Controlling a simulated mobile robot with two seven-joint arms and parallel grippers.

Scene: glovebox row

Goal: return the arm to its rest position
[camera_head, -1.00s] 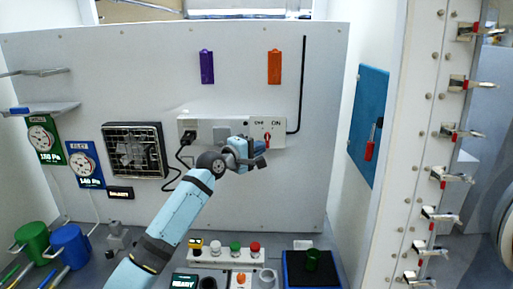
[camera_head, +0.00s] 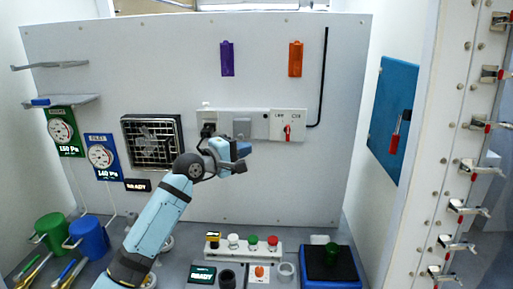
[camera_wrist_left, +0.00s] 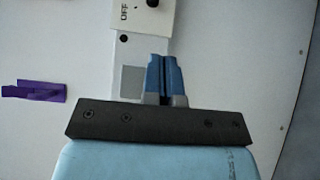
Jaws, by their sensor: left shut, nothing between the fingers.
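My left arm (camera_head: 160,215) reaches up from the bottom left in the head view. Its gripper (camera_head: 240,158) is in front of the white back panel (camera_head: 290,190), just below the socket strip (camera_head: 258,118). In the left wrist view the two blue fingers (camera_wrist_left: 164,72) lie side by side, shut and empty. The grey square on the strip (camera_wrist_left: 131,82) and the switch plate (camera_wrist_left: 143,14) show beyond them. My right gripper is in neither view.
A red switch (camera_head: 287,131) is right of the gripper. A fan grille (camera_head: 152,142) is at left. Below stand a button box (camera_head: 243,248), a black tray (camera_head: 330,265), a green mug (camera_head: 50,233) and a blue mug (camera_head: 88,236). Clamps line the right-hand column (camera_head: 415,200).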

